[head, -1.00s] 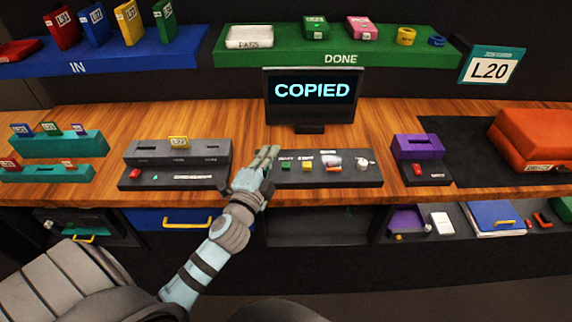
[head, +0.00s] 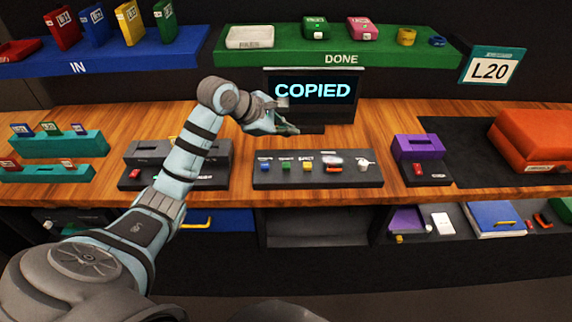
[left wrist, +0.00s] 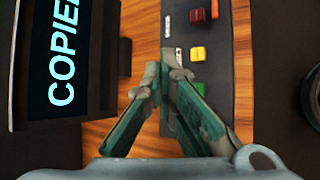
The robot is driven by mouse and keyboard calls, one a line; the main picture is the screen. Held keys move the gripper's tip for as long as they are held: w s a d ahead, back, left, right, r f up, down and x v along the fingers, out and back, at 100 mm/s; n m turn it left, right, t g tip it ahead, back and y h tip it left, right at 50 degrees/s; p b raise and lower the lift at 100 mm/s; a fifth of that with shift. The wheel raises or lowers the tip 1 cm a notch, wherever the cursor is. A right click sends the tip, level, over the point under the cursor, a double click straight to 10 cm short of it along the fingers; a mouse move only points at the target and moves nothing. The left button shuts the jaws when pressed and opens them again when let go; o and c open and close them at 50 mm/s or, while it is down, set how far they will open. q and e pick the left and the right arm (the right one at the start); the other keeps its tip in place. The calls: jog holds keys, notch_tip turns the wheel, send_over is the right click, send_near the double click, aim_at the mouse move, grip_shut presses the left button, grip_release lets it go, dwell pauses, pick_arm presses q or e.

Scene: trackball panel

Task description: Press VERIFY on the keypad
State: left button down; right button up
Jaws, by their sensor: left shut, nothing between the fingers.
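The dark keypad panel (head: 260,181) lies on the wooden counter below the monitor (head: 310,120), which reads COPIED. It carries a row of small keys: blue (head: 265,167), green (head: 286,166), yellow (head: 308,166) and red-orange (head: 333,167), with a pale round knob (head: 363,164) at its right end. The key labels are too small to read, so I cannot tell which is VERIFY. My left gripper (head: 294,130) is shut and empty, raised above the panel's back edge, before the monitor's base. In the left wrist view its fingertips (left wrist: 164,75) show beside the panel (left wrist: 215,72).
A grey slotted block (head: 215,152) stands left of the panel, partly behind my arm. The green DONE shelf (head: 280,57) is above. The counter between panel and purple box is clear.

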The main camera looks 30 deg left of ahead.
aim_at(287, 167)
pick_arm(q)
jog(key=shift+f, duration=0.15)
notch_tip(287, 167, down, 9)
jog(key=b, duration=0.6)
jog(key=shift+r+b, duration=0.2)
jog(key=shift+b, duration=0.2)
dwell(0.9)
jog(key=shift+f+b, duration=0.35)
jog(key=shift+f, duration=0.05)
jog(key=shift+f+b, duration=0.5)
jog(key=shift+f, duration=0.05)
dwell(0.6)
jog(key=shift+r, duration=0.15)
jog(key=shift+r+p, duration=0.75)
jog(key=shift+r, duration=0.1)
